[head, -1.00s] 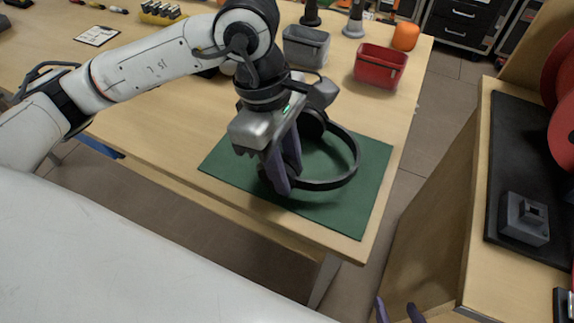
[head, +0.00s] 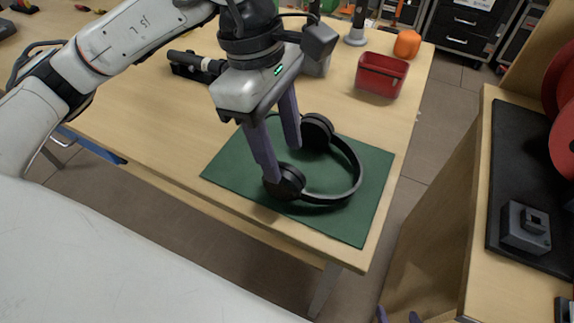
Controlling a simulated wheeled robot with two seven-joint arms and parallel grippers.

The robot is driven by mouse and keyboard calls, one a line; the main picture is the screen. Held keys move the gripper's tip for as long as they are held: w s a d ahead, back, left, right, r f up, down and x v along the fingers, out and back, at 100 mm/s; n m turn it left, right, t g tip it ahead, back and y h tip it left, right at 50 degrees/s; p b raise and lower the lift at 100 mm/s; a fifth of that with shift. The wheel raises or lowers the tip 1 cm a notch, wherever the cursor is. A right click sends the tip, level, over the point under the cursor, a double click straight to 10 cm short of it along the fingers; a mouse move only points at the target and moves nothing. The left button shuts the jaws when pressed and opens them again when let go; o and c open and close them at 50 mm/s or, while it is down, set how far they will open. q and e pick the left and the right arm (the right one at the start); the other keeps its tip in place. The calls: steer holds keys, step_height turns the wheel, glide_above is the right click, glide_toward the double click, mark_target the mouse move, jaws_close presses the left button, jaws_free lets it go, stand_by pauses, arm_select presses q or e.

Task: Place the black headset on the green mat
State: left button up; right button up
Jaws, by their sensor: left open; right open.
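The black headset (head: 348,188) lies on the green mat (head: 360,222), its band curving to the right and its two ear cups to the left. The mat lies at the near right corner of the wooden table. My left gripper (head: 284,163) is open above the left part of the mat. Its fingers point down beside the ear cups, and nothing is held between them. One fingertip overlaps the near ear cup in the picture; I cannot tell if they touch. My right gripper (head: 398,316) shows only as fingertips at the bottom edge.
A red bin (head: 381,75) and an orange object (head: 407,43) stand behind the mat. A grey bin (head: 317,68) is partly hidden by my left gripper. A black cylinder on a stand (head: 197,65) is further left. A second bench (head: 478,225) is at the right.

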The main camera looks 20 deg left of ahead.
arm_select(q)
steer(key=r, duration=0.2)
steer(key=a+r, duration=0.1)
steer(key=r, duration=0.2)
steer(key=shift+r, duration=0.1)
stand_by(1.2)
